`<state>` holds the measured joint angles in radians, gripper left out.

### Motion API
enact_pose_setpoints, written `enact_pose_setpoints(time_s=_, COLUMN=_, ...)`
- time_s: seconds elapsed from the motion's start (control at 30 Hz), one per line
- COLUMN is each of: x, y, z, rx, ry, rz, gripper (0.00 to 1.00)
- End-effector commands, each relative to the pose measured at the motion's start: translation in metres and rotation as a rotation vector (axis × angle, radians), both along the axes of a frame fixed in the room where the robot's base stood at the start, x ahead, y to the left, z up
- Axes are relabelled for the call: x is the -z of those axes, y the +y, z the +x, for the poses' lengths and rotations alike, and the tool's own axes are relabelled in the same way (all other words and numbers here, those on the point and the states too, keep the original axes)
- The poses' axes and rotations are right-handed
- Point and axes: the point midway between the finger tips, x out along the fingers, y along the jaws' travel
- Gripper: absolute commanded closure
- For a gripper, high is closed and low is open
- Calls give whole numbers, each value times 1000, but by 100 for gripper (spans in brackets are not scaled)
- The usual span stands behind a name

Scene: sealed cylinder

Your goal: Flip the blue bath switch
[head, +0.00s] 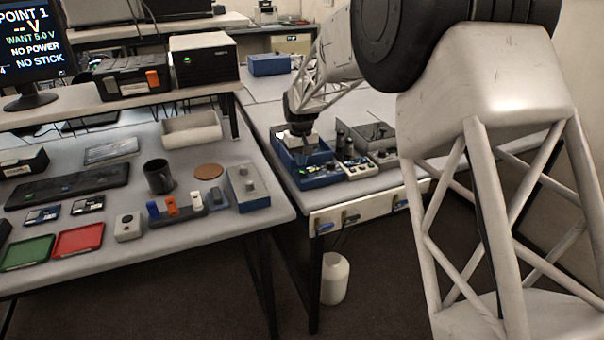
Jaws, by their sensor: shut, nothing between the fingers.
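A blue open-topped bath (285,160) stands on the right-hand table, near its front left corner. Its front face (322,181) carries small fittings, one with a greenish glow. The switch is too small to make out, so I cannot tell its position. My gripper (303,153) is at the bath, pointing down over its open top. The fingers are small and dark here; they look shut with nothing held. I cannot tell whether they touch the bath.
Beside the bath stand a small control box (358,168) and a grey bath (376,131). A strip with hanging connectors (352,216) runs along the table's front edge. The left table holds a dark mug (158,176), trays and a switch box (247,187). A gap separates the tables.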

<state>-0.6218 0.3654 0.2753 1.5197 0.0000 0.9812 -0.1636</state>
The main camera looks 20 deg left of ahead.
Motion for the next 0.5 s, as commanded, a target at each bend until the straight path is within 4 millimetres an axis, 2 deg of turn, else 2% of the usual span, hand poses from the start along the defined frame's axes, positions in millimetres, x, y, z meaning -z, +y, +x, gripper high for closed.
enact_pose_setpoints(time_s=0.5, x=-29, y=0, z=0, rx=0, ry=0, rz=0, gripper=100)
